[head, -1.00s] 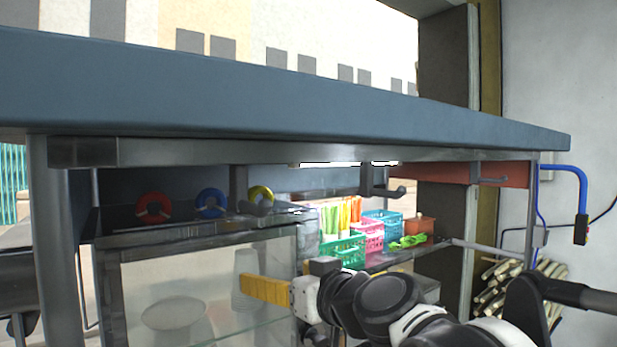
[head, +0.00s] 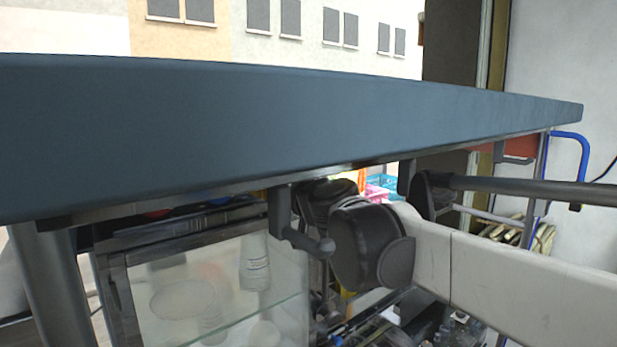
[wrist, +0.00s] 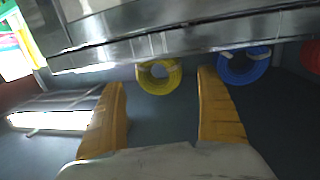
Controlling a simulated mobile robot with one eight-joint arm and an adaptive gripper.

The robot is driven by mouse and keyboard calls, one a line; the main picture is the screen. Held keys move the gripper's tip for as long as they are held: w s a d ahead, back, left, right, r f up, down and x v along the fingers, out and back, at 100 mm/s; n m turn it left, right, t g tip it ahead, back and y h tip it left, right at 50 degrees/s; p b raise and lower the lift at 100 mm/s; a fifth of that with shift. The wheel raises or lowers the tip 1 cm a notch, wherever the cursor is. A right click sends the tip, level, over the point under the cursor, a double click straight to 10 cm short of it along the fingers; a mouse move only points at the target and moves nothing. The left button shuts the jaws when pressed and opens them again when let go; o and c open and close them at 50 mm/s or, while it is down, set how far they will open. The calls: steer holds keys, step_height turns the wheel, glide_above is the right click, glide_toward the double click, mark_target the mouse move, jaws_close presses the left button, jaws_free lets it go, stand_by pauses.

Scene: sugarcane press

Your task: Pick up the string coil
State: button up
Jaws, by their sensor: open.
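Three ring-shaped string coils show in the wrist view. The yellow coil (wrist: 159,77) lies ahead, in the gap between my fingertips in the picture. The blue coil (wrist: 243,66) is to its right, and the red coil (wrist: 311,57) is cut by the right edge. My gripper (wrist: 161,84) is open, its two yellow fingers apart and nothing between them at the near end. The fingers look short of the yellow coil. In the head view my gripper is hidden behind my arm and the counter, and only slivers of the red coil (head: 158,213) and blue coil (head: 218,201) show.
A thick dark blue counter (head: 300,120) spans the head view above my arm. A metal hook (head: 305,240) hangs beneath it beside my arm. A glass cabinet (head: 215,285) stands below. In the wrist view a metal bar (wrist: 180,40) runs close along the coils.

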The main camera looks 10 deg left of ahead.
steer(key=x, duration=0.2)
steer(key=shift+w+a+f, duration=0.15)
steer(key=shift+w, duration=0.05)
steer(key=shift+s, duration=0.2)
steer(key=shift+c, duration=0.7)
steer(key=c, duration=1)
steer(key=shift+w+r, duration=0.1)
steer(key=shift+r, duration=0.3)
steer(key=b+v, duration=0.1)
steer(key=v, duration=1.7)
steer(key=shift+c, duration=0.2)
